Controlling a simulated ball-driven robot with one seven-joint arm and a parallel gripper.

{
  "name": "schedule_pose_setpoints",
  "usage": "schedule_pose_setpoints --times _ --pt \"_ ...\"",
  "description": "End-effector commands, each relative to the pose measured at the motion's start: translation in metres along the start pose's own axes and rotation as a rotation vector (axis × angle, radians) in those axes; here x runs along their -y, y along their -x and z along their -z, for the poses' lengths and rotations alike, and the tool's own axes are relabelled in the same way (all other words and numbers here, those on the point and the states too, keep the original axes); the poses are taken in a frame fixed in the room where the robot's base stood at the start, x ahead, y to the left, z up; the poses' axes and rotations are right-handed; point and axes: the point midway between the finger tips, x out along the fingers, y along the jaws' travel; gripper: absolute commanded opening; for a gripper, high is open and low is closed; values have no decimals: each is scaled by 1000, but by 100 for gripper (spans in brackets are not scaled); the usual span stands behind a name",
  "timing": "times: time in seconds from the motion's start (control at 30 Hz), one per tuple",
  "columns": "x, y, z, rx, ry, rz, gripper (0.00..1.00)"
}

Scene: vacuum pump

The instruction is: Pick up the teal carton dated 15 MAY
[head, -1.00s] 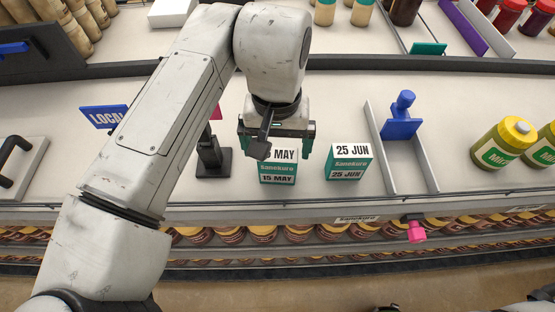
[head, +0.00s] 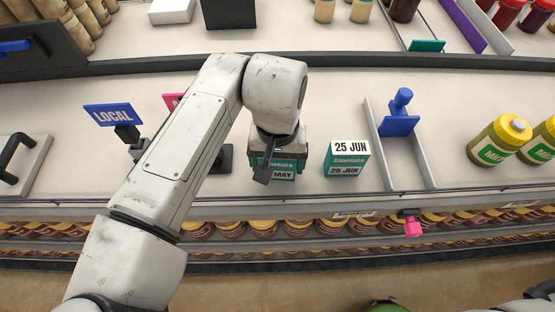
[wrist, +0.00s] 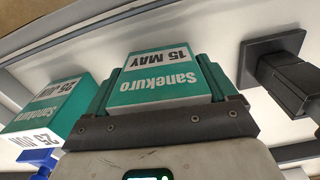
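The teal and white Sanekuro carton dated 15 MAY (head: 284,164) stands near the shelf's front edge, partly hidden by my wrist in the head view. It fills the space between my fingers in the wrist view (wrist: 160,75), its label upside down there. My gripper (wrist: 170,85) has one teal-padded finger against each side of it, with no clear gap showing. The carton appears to be resting on the shelf. A similar teal carton dated 25 JUN (head: 346,158) stands apart to its right in the head view, and at the left of the wrist view (wrist: 48,110).
A black stand (wrist: 280,70) is close beside the held carton. A blue LOCAL sign (head: 112,115) stands further left. A grey-walled bay with a blue stamp-like object (head: 400,118) and yellow Mira bottles (head: 500,142) are to the right.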

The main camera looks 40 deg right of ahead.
Motion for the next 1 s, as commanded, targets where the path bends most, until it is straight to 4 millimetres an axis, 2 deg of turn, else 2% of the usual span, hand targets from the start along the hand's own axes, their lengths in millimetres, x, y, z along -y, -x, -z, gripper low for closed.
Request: schedule_pose_setpoints --times 0.03,0.3,0.57,0.73,0.87,1.0 --pt "0 0 0 0 0 0 80" --pt "0 0 0 0 0 0 54" --pt "0 1 0 0 0 0 54" --pt "0 9 0 -1 1 1 54" --pt "0 28 1 -2 0 2 54" --pt "-19 58 -15 -4 -5 2 54"
